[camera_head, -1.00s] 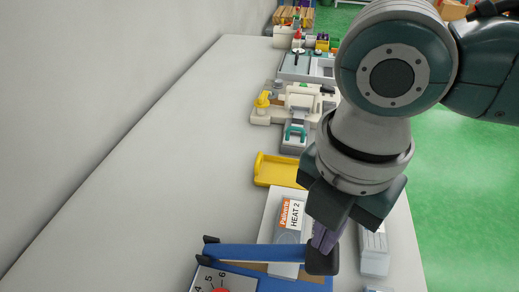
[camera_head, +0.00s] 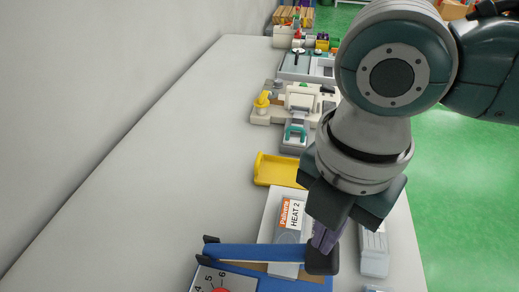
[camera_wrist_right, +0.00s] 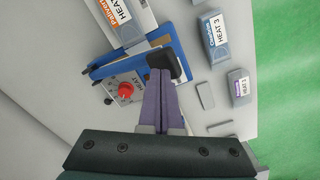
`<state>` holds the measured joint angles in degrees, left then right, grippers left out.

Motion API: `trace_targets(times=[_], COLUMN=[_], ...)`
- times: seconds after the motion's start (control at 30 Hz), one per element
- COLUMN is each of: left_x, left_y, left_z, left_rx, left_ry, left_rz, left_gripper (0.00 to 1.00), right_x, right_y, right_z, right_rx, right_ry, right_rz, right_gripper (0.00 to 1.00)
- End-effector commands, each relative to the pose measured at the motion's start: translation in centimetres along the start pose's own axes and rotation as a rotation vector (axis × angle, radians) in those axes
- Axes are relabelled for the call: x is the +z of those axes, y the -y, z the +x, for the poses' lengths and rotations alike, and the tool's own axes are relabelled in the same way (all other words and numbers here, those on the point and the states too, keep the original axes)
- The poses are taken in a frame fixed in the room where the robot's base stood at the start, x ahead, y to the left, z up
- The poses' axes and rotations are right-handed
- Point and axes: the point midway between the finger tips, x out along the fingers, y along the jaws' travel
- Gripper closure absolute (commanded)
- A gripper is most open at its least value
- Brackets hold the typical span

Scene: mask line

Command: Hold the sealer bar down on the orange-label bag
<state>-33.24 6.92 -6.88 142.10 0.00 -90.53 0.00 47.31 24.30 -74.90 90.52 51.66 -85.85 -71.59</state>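The blue sealer bar (camera_head: 258,252) lies across the blue sealer (camera_head: 300,284) at the bottom of the head view, with a black handle (camera_head: 322,257) at its right end. The orange-label bag (camera_head: 290,216), marked HEAT 2, lies with one end under the bar; it also shows in the right wrist view (camera_wrist_right: 117,14). My right gripper (camera_head: 325,240) has its purple fingers together, with the tips on or against the black handle (camera_wrist_right: 164,63). The exact contact is hidden. My left gripper is out of view.
A red dial (camera_wrist_right: 125,89) sits on the sealer's front panel. A yellow tray (camera_head: 275,170) lies beyond the bag. Other bags (camera_head: 374,252) lie to the right, near the table's edge. Other bench machines (camera_head: 300,103) stand farther back. The table's left side is clear.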

Motion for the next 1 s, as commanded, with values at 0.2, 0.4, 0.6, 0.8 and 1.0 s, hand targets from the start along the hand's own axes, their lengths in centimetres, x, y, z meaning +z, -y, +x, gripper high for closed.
trace_targets(times=[0.2,0.4,0.6,0.8,1.0], left_x=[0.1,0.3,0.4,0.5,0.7], left_y=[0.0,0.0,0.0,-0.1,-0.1], left_z=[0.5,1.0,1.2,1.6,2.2], left_rx=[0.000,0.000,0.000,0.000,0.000], left_ry=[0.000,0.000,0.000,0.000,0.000], left_rz=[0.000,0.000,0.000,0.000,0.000], left_gripper=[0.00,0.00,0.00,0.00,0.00], right_x=[0.0,0.0,0.0,0.0,0.1], right_y=[0.0,0.0,0.0,0.1,0.3], right_z=[0.7,1.6,2.1,2.6,3.7], right_rx=[-0.001,-0.001,-0.001,-0.001,-0.001], right_ry=[0.000,0.000,0.000,0.000,0.000], right_rz=[0.000,-0.001,-0.001,0.000,0.000], right_gripper=[1.00,1.00,1.00,1.00,1.00])
